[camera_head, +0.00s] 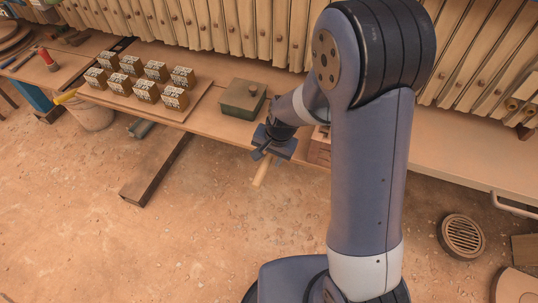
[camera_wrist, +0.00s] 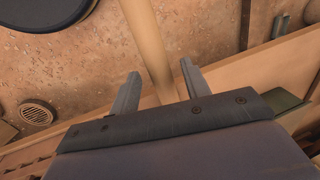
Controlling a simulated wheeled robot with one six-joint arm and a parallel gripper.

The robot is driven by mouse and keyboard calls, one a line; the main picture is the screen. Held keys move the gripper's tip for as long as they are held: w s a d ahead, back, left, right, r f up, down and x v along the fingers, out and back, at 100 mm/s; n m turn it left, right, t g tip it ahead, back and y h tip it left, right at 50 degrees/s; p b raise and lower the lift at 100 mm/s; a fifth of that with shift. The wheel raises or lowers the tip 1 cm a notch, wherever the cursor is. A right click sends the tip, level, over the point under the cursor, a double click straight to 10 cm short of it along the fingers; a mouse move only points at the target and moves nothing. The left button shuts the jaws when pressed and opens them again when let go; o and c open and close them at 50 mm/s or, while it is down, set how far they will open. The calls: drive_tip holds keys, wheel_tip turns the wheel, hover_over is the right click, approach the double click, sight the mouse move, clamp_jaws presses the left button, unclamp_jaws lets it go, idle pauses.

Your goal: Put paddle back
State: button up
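A pale wooden rod, which looks like the paddle's handle, juts out below my gripper in the head view (camera_head: 261,172). In the wrist view the rod (camera_wrist: 146,40) runs from the top edge down between my two fingers. My gripper (camera_wrist: 160,70) is open, with a finger on either side of the rod. A gap shows on the right side; the left finger is close to it. In the head view my gripper (camera_head: 270,150) is at the bench's front edge. The rest of the paddle is hidden behind my gripper and arm.
The wooden bench (camera_head: 210,112) bears a dark green lidded box (camera_head: 243,97) left of my gripper and several small patterned blocks (camera_head: 147,91) farther left. A beam (camera_head: 155,170) sticks out below the bench. A round drain grate (camera_head: 463,236) lies at right. The floor in front is open.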

drive_tip(key=p+v, duration=0.1)
drive_tip(key=v, duration=1.1)
drive_tip(key=shift+d, duration=0.1)
drive_tip(key=shift+c, duration=0.4)
